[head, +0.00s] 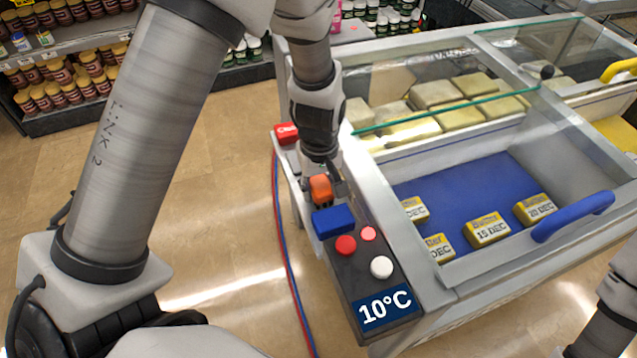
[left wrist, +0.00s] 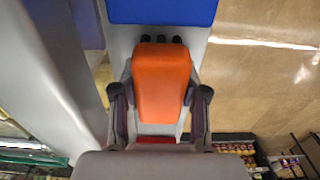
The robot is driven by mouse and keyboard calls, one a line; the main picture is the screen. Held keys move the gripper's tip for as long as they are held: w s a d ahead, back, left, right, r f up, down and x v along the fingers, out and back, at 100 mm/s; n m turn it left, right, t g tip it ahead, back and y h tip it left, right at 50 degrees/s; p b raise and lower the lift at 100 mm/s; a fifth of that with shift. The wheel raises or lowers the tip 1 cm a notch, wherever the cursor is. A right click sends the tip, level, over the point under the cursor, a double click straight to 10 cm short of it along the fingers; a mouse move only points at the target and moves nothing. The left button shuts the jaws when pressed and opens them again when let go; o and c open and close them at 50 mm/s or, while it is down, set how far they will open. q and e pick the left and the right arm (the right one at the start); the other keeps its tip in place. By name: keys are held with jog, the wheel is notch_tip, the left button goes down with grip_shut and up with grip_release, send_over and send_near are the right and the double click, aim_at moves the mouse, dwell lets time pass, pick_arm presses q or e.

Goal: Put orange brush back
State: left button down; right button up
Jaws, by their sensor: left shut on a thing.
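The orange brush (head: 320,188) is between the fingers of my left gripper (head: 325,170), over the narrow ledge at the left side of the freezer cabinet. In the left wrist view my left gripper (left wrist: 160,97) is shut on the orange brush (left wrist: 162,85), one finger on each side. Dark stubby parts show at the brush's far end, close to a blue block (left wrist: 162,12). The same blue block (head: 333,221) sits on the ledge just in front of the brush in the head view. I cannot tell whether the brush touches the ledge. My right gripper is out of view.
A red box (head: 286,133) stands farther back on the ledge. Red and white buttons and a 10°C display (head: 385,307) are in front. The glass-topped freezer holds butter packs (head: 487,230) and has a blue handle (head: 572,217). Red and blue hoses hang at the left.

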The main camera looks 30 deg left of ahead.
aim_at(319, 179)
pick_arm(q)
jog(key=c, duration=0.6)
grip_release()
jog(key=shift+w+a+f, duration=0.35)
jog(key=shift+w+f, duration=0.05)
jog(key=shift+s+d+r, duration=0.2)
jog(key=shift+s+d, duration=0.05)
jog(key=shift+r, duration=0.25)
notch_tip(319, 179, up, 12)
jog(key=shift+r+b, duration=0.15)
jog(key=shift+b, duration=0.2)
jog(key=shift+w, duration=0.1)
